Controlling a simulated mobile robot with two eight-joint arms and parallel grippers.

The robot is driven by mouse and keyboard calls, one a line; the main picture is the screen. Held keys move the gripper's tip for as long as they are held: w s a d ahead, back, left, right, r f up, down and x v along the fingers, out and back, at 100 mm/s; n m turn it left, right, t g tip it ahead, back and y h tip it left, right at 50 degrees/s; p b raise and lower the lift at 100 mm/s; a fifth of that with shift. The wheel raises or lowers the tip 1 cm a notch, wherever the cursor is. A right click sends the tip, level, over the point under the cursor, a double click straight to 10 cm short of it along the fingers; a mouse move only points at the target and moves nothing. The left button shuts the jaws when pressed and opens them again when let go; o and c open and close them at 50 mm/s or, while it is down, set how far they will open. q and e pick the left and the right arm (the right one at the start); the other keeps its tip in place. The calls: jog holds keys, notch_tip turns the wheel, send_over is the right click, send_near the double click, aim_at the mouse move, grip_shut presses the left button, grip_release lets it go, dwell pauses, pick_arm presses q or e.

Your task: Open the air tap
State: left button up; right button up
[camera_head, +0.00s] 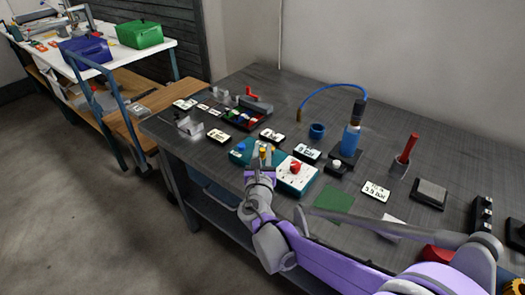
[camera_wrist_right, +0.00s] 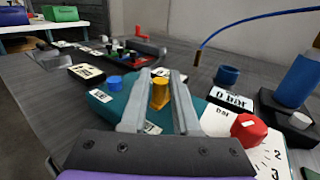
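A teal block carries a yellow knob (camera_wrist_right: 160,92) and a blue knob (camera_wrist_right: 115,82). A white box with a red knob (camera_wrist_right: 249,130) and printed numbers joins its right side; the red knob also shows in the head view (camera_head: 296,168). A red-handled fitting (camera_head: 252,94) stands farther back. No label shows which is the air tap. My right gripper (camera_wrist_right: 162,82) is over the teal block, its fingers apart on either side of the yellow knob; contact cannot be told. My left gripper is not in view.
A blue bottle (camera_head: 350,140) with a curved blue hose (camera_head: 330,88) and a blue cup (camera_head: 317,131) stand behind the white box. A red-handled tool (camera_head: 408,148) stands upright farther right. Small label plates dot the grey bench. The bench's back is mostly clear.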

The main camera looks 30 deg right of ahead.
grip_shut()
jog(key=shift+w+a+m+g+h, duration=0.15)
jog(key=shift+w+m+g+h, duration=0.15)
jog(key=shift+m+g+h, duration=0.4)
jog(key=shift+w+a+m+g+h, duration=0.1)
jog(key=shift+w+m+g+h, duration=0.15)
jog(key=shift+m+g+h, duration=0.4)
jog(key=m+g+h, duration=0.1)
jog(key=w+m+g+h, duration=0.1)
jog(key=g, duration=0.1)
jog(key=w+m+g+h, duration=0.1)
jog(key=m+g+h, duration=0.1)
jog(key=shift+g, duration=0.25)
jog(key=m+g, duration=0.1)
jog(key=g, duration=0.1)
jog(key=w+m+g+h, duration=0.1)
jog(key=m+g, duration=0.1)
jog(key=d+m+g+p, duration=0.1)
jog(key=g, duration=0.2)
jog(key=shift+w+m, duration=0.3)
jog(key=shift+m, duration=0.05)
jog(key=shift+w+d+m+g+y, duration=0.15)
jog(key=shift+m+g, duration=0.4)
jog(key=shift+g, duration=0.35)
jog(key=shift+w+d+m+g, duration=0.2)
jog(key=shift+m+g, duration=0.4)
jog(key=shift+g, duration=0.3)
jog(key=shift+w+d+m+g+y, duration=0.15)
jog(key=shift+m+g, duration=0.4)
jog(key=shift+g, duration=0.65)
